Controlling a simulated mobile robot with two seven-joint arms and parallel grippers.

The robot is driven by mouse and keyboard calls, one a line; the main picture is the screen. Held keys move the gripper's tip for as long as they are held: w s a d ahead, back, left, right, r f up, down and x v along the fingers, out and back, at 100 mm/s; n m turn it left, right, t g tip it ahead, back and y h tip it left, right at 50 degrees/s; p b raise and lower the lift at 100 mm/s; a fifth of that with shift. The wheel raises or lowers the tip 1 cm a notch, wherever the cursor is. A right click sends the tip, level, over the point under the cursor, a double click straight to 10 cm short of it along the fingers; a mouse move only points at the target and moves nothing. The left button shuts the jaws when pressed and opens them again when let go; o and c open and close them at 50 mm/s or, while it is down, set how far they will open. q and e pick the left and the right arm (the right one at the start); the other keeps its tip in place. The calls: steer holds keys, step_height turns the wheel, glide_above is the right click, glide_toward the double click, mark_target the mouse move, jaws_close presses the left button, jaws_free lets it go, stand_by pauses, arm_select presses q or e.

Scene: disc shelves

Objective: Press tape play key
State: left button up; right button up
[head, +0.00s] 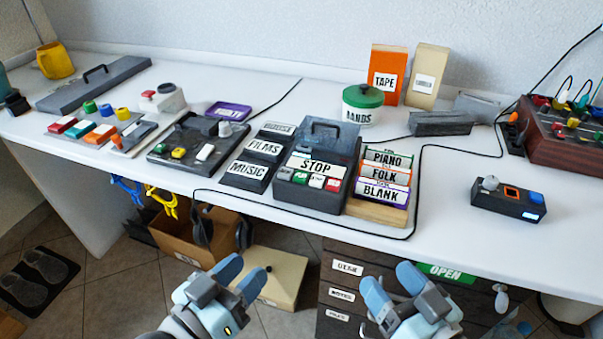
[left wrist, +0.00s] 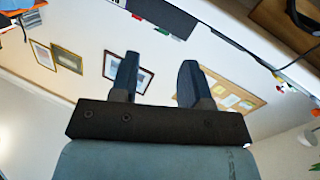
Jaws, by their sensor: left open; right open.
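A dark tape player (head: 282,191) with a handle and a STOP label (head: 316,166) stands at the middle of the white table. Along its front is a row of small keys, among them a green key (head: 299,178), a white key (head: 316,181) and a red key (head: 333,185). I cannot read any marks on the keys. My left gripper (head: 243,275) is open and empty, in front of and below the table edge; its spread fingers also show in the left wrist view (left wrist: 158,82). My right gripper (head: 390,284) is open and empty, also before the table edge. Neither touches the player.
MUSIC and FILMS cases (head: 246,173) lie left of the player. A wooden rack (head: 376,211) with PIANO, FOLK and BLANK cases stands close on its right. A black cable (head: 300,224) runs along the front edge. A drawer unit (head: 345,265) and a cardboard box (head: 183,240) are below the table.

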arm_select(q)
steer(key=shift+c, duration=0.4)
jaws_close()
stand_by(1.3)
